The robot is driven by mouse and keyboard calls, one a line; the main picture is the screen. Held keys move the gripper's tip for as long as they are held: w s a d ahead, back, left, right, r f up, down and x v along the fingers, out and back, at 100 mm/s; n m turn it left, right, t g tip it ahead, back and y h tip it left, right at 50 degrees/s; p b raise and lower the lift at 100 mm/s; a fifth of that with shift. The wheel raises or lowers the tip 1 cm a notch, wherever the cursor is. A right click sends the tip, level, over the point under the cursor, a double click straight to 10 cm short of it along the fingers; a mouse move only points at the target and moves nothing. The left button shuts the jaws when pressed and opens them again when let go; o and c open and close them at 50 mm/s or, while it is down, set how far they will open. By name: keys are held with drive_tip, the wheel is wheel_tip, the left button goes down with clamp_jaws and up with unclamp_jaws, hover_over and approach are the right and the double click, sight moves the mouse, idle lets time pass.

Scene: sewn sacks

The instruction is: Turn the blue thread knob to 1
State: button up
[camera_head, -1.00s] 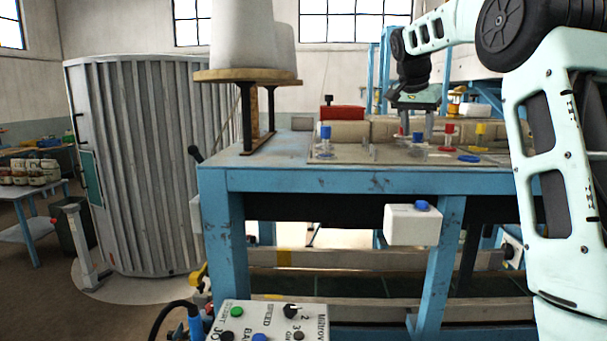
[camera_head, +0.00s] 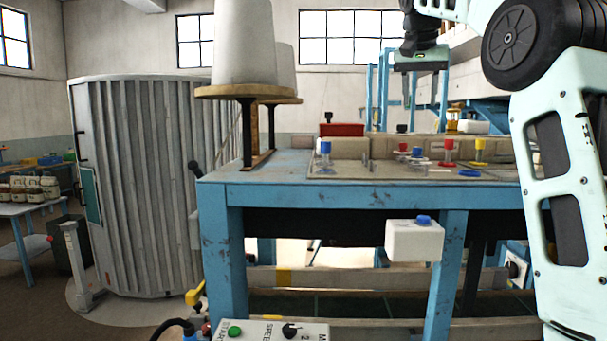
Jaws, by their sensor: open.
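A clear post with a blue top (camera_head: 325,148) stands at the left of the panel on the blue bench. A white box with a blue knob (camera_head: 423,220) is fixed to the bench front. I cannot tell which blue part is the thread knob, and no number marks are readable on any. My gripper (camera_head: 424,90) is open and empty, pointing down, high above the panel and apart from everything on it.
White thread cones (camera_head: 242,45) stand on a wooden stand at the bench's left. A red box (camera_head: 341,130) sits behind the panel. A control box (camera_head: 265,331) with a green button and black dial is at the bottom. Air above the panel is free.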

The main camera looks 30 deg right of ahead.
drive_tip(key=w+p+v, duration=0.1)
drive_tip(key=v, duration=0.4)
drive_tip(key=w+a+f+n+y+b, duration=0.1)
drive_tip(key=a+f+n, duration=0.3)
drive_tip(key=a+f, duration=0.6)
drive_tip(key=w+a+f+n+y+b, duration=0.2)
drive_tip(key=a+f+n, duration=0.3)
drive_tip(key=a+f, duration=0.6)
drive_tip(key=shift+a+f+b, duration=0.2)
drive_tip(key=shift+a+b, duration=0.15)
drive_tip(key=shift+a, duration=2.8)
